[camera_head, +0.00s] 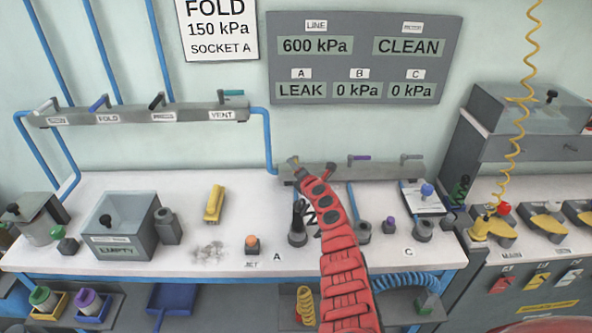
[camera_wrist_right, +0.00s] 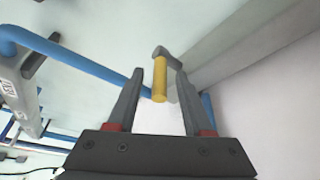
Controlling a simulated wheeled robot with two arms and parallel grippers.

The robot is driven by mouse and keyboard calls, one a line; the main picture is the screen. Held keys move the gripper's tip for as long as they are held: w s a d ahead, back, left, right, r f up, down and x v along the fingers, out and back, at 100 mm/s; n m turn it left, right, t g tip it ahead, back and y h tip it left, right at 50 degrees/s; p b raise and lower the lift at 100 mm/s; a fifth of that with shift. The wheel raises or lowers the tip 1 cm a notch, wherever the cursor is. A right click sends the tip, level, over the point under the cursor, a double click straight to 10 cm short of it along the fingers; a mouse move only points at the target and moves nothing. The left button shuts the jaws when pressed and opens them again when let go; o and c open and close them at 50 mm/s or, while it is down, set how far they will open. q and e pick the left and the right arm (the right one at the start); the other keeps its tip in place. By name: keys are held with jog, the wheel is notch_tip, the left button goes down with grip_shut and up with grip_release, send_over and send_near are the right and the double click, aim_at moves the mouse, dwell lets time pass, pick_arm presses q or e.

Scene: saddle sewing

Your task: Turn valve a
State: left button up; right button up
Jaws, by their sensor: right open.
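Valve a is at the left end of the low grey manifold (camera_head: 380,171) on the back of the bench. Its yellow handle (camera_wrist_right: 160,79) shows in the right wrist view, between the two fingers and near their tips. My right gripper (camera_wrist_right: 158,85) is open around the handle, with a gap on each side. In the head view my red right arm reaches up from the bottom, and its gripper (camera_head: 294,168) is at the manifold's left end, largely covering valve a. My left gripper is not in view.
The wall panel (camera_head: 365,97) reads LEAK under A and 0 kPa under B and C. Purple (camera_head: 360,157) and grey (camera_head: 412,156) valve handles stand farther right on the manifold. A blue pipe (camera_head: 268,140) runs down to its left end. Sockets stand on the bench in front.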

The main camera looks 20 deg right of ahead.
grip_shut()
dwell(1.4)
